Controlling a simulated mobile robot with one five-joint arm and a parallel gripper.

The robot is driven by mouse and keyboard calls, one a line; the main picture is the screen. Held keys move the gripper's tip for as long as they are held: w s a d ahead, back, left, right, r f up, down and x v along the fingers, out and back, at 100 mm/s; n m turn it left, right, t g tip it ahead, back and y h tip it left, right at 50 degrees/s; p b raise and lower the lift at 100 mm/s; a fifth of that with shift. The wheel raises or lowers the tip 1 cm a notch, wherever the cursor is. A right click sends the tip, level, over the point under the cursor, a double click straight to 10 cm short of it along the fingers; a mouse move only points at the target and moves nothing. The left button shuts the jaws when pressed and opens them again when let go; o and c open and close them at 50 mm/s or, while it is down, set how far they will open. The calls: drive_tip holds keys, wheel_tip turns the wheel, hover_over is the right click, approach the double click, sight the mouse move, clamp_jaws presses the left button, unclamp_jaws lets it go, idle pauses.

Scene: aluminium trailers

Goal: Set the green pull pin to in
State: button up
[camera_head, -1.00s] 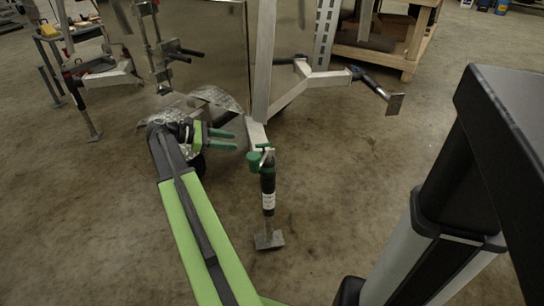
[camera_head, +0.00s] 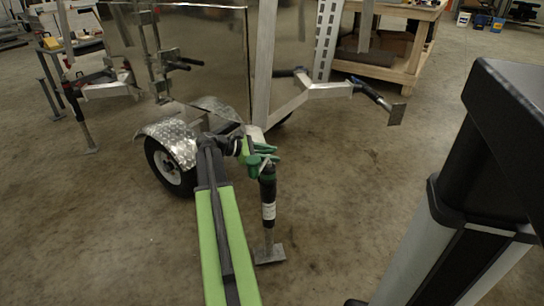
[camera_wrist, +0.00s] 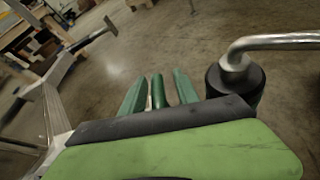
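The green pull pin (camera_wrist: 158,91) shows as a short green rod in the wrist view, lying between the two green fingers of my gripper (camera_wrist: 160,76). Narrow gaps show on both sides of it, so the fingers look open around it and not closed on it. In the head view my gripper (camera_head: 264,155) is at the top of the jack (camera_head: 268,200), whose lower leg stands upright on a foot plate. The pin cannot be made out apart from the green fingers there, and how far in it sits cannot be told.
In the wrist view, a black cylinder with a metal crank handle (camera_wrist: 270,42) is close on the right. The trailer's wheel and fender (camera_head: 170,145) are left of the jack. Another jack leg (camera_head: 375,95) reaches out at right. The floor in front is open.

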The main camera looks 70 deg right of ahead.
drive_tip(key=shift+s, duration=0.1)
clamp_jaws()
drive_tip(key=shift+f, duration=0.1)
idle(1.3)
